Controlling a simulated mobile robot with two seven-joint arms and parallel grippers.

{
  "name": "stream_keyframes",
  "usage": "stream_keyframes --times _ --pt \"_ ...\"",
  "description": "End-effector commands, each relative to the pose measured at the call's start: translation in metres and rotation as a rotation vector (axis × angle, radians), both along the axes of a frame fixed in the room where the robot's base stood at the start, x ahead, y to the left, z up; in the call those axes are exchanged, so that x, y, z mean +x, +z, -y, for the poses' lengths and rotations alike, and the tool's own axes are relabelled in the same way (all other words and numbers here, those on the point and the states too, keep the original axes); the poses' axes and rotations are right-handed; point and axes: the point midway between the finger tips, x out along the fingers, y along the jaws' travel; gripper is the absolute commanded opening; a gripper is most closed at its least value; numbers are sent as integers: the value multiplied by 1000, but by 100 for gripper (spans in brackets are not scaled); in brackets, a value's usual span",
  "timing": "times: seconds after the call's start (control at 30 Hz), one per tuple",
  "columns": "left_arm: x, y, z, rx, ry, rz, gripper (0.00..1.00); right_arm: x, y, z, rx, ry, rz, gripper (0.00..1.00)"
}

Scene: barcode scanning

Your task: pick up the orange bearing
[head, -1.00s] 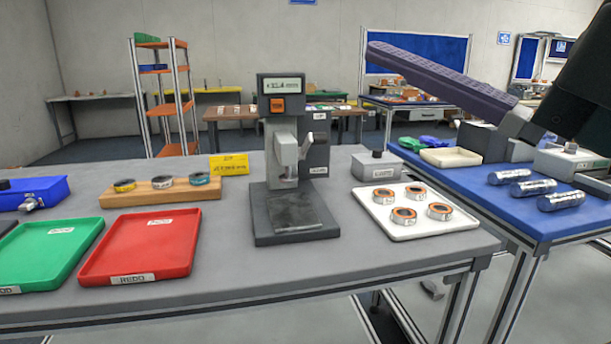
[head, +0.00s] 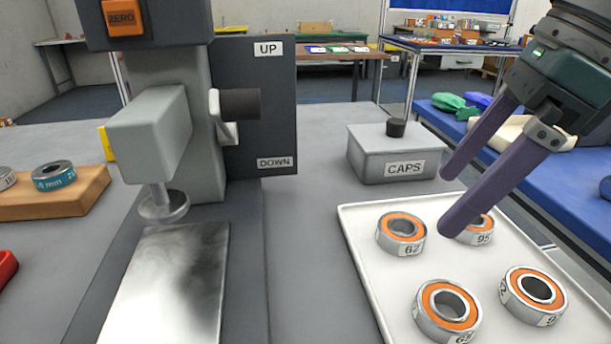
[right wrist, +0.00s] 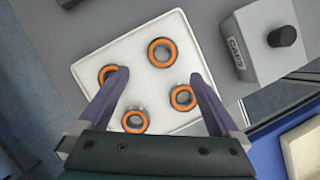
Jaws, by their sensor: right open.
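Several silver bearings with orange rings lie flat on a white tray (head: 400,290): back left (head: 401,229), back right (head: 477,235), front left (head: 447,308) and front right (head: 533,293). They carry number labels. My right gripper (head: 446,203) is open and empty above the back of the tray, its two purple fingers pointing down. One finger partly hides the back right bearing. In the right wrist view the open fingers (right wrist: 158,77) span over the tray, one tip overlapping a bearing (right wrist: 107,75), the other beside another bearing (right wrist: 182,97). My left gripper is out of view.
A grey CAPS box (head: 390,155) with a black knob stands behind the tray. A grey press (head: 200,110) with a bright metal plate stands to the left. A wooden block (head: 60,200) holds more rings at far left. A blue table (head: 570,170) is at right.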

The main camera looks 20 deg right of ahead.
Motion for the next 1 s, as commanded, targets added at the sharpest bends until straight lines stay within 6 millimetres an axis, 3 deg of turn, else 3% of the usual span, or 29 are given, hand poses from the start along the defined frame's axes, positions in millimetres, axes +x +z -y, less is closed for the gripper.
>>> stream_keyframes --times 0.5,0.77,1.0 --pt "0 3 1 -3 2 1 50 23 -55 -20 3 1 -1 99" --pt "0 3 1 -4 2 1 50 24 -57 -20 3 1 0 99" --pt "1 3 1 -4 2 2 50 23 -57 -20 3 1 0 72"
